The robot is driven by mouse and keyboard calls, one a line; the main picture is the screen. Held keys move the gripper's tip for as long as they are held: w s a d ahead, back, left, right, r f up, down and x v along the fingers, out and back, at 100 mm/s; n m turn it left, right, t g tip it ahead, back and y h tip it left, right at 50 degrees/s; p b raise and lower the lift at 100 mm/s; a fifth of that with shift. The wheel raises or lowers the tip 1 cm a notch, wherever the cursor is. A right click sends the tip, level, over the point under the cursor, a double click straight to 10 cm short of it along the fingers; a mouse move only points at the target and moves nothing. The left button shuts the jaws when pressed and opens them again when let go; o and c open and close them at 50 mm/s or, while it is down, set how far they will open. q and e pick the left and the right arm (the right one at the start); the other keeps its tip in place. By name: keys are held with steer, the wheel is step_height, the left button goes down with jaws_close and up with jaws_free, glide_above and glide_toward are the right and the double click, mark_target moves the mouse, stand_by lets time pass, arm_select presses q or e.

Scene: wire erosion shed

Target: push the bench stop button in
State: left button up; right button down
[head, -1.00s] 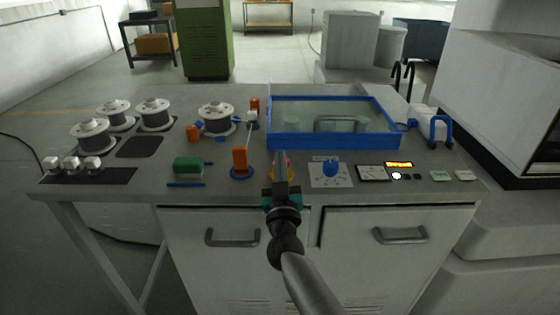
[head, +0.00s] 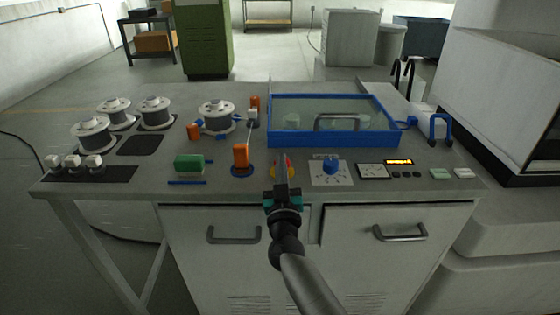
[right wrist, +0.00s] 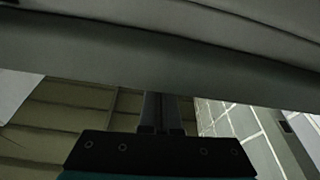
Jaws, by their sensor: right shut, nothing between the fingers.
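The stop button (head: 289,162) is red on a yellow base at the bench's front edge, between the orange switch and the blue knob. My right gripper (head: 283,163) is shut and empty, its fingers in front of the button and hiding much of it. I cannot tell whether the fingertips touch it or how far in it is. In the right wrist view the shut fingers (right wrist: 161,105) point up towards a grey surface; the button does not show there. My left gripper is not in view.
An orange switch (head: 240,157) stands left of the button and a blue knob (head: 331,168) right of it. A blue-framed tank (head: 334,139) lies behind. A small display (head: 399,162) shows yellow text on black. White spools (head: 93,134) stand at the left.

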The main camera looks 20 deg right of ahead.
step_height(320, 180, up, 4)
steer(key=p, duration=0.3)
steer(key=shift+w+a+f, duration=0.1)
steer(key=shift+w, duration=0.05)
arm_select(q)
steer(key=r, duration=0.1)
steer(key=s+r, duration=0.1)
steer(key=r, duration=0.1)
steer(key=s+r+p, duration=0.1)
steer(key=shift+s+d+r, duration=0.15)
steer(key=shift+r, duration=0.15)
arm_select(e)
steer(key=v, duration=1)
steer(key=shift+a, duration=0.1)
